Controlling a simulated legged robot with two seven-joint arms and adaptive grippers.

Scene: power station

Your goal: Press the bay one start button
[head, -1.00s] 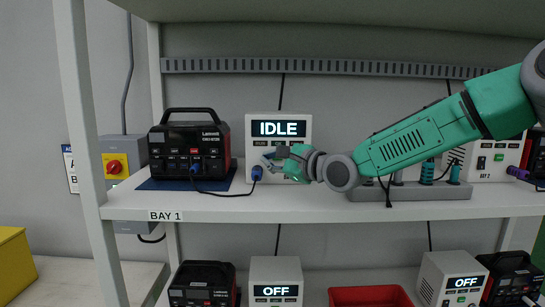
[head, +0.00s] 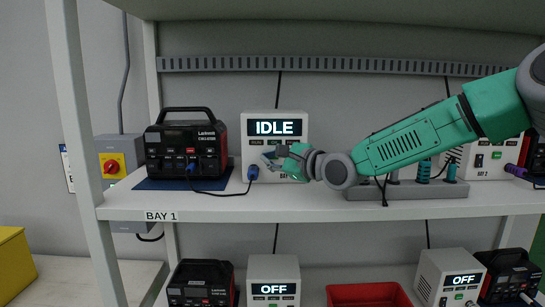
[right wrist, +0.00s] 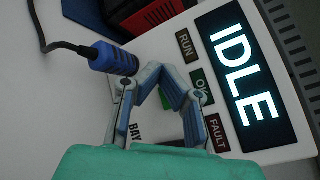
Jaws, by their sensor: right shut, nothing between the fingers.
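The bay one charger (head: 274,128) is a white box on the shelf with a lit screen reading IDLE. In the right wrist view its screen (right wrist: 240,75) stands beside the labels RUN, OK and FAULT. A green patch (right wrist: 197,122) on the panel shows just past my fingertips; whether it is the start button I cannot tell. My right gripper (head: 272,160) is shut and empty in front of the charger's lower face. Its fingers also show in the right wrist view (right wrist: 163,82), close to the panel; contact cannot be told. My left gripper is not in view.
A blue plug (head: 253,173) sits at the charger's lower left, close to my fingers, with a cable to the black and red power station (head: 186,150). A connector rack (head: 405,190) stands right under my forearm. The BAY 1 shelf edge (head: 230,214) lies below.

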